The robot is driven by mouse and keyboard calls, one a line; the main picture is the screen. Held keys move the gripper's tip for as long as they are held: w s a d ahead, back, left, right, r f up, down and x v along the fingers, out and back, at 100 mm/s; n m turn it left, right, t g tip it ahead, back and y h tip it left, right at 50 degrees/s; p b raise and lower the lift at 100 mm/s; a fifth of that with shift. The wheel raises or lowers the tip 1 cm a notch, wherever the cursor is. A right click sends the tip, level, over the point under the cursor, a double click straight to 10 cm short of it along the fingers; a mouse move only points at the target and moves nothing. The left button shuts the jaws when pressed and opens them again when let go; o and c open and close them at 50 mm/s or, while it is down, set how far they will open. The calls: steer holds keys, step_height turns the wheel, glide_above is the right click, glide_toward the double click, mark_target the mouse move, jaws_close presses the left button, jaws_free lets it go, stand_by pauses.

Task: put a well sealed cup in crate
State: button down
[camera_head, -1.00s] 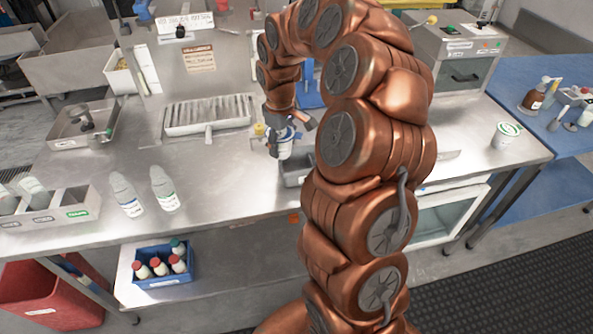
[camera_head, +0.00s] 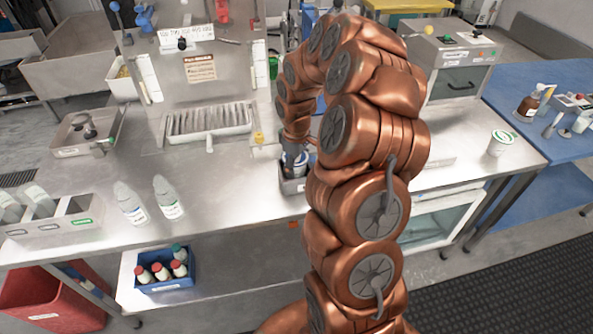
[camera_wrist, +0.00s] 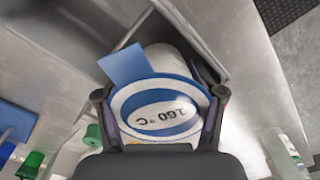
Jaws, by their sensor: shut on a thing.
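My gripper (camera_head: 294,152) is shut on a white cup with a blue-rimmed lid (camera_wrist: 158,108). In the wrist view my gripper's fingers (camera_wrist: 161,94) hold it on both sides. The lid reads "160 °C" and has a blue tab at its edge. The lid looks seated, but its far side is partly hidden. In the head view the cup (camera_head: 298,162) is low at a small grey crate (camera_head: 292,186), with its lower part hidden. The crate's wall (camera_wrist: 205,32) shows behind the cup in the wrist view. I cannot tell whether the cup touches the crate floor.
A second cup with a green lid (camera_head: 501,142) stands at the counter's right. Two clear bottles (camera_head: 130,204) stand left of the crate beside a grey divided bin (camera_head: 85,222). A ribbed tray (camera_head: 208,132) lies behind. The counter between bottles and crate is clear.

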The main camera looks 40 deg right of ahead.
mark_target(296, 173)
steer(key=shift+f+p, duration=0.3)
steer(key=shift+f, duration=1.1)
steer(key=shift+f, duration=0.1)
